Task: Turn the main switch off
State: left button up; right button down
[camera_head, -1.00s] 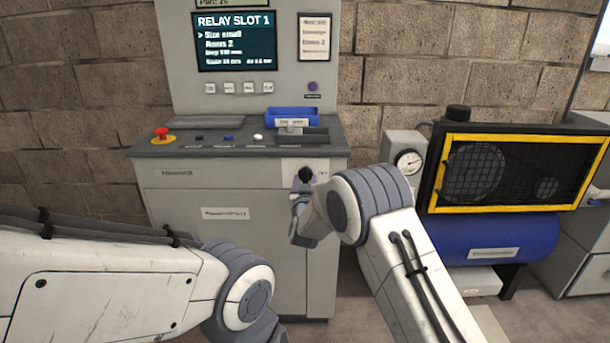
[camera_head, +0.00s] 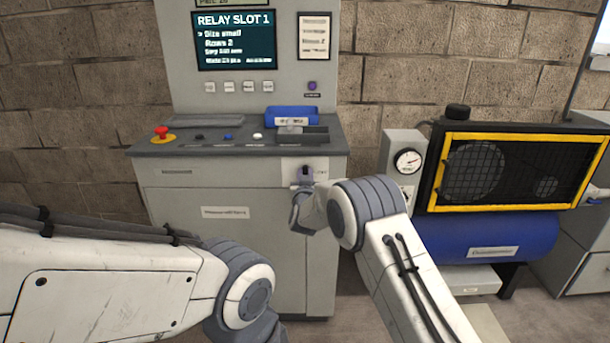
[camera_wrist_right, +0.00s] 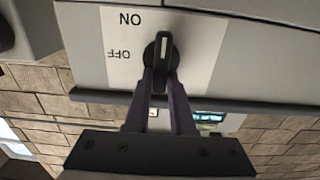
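The main switch is a black knob (camera_wrist_right: 164,48) with a white mark, on a pale label plate (camera_wrist_right: 197,45) on the grey cabinet front. In the right wrist view ON and OFF appear upside down; the knob's handle stands upright in the picture, its white mark toward the ON edge. My right gripper (camera_wrist_right: 162,80) has its two dark fingers on either side of the handle, seemingly closed on it. In the head view the knob (camera_head: 305,171) is partly covered by the right gripper (camera_head: 304,182). My left arm crosses the lower left; its gripper is out of view.
A screen (camera_head: 234,40) stands above. A compressor with a yellow-framed guard (camera_head: 520,137) and a gauge (camera_head: 407,161) stand to the right of my right arm.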

jog(key=shift+a+f+n+p, duration=0.3)
jog(key=shift+n+p, duration=0.45)
jog(key=shift+n, duration=2.2)
jog(key=shift+a+f+n+p, duration=0.35)
jog(key=shift+n+p, duration=0.35)
jog(key=shift+n, duration=2.3)
jog(key=shift+a+f+n+p, duration=0.3)
jog(key=shift+n+p, duration=0.45)
jog(key=shift+n, duration=2.2)
jog(key=c, duration=0.8)
grip_release()
jog(key=shift+o, duration=0.2)
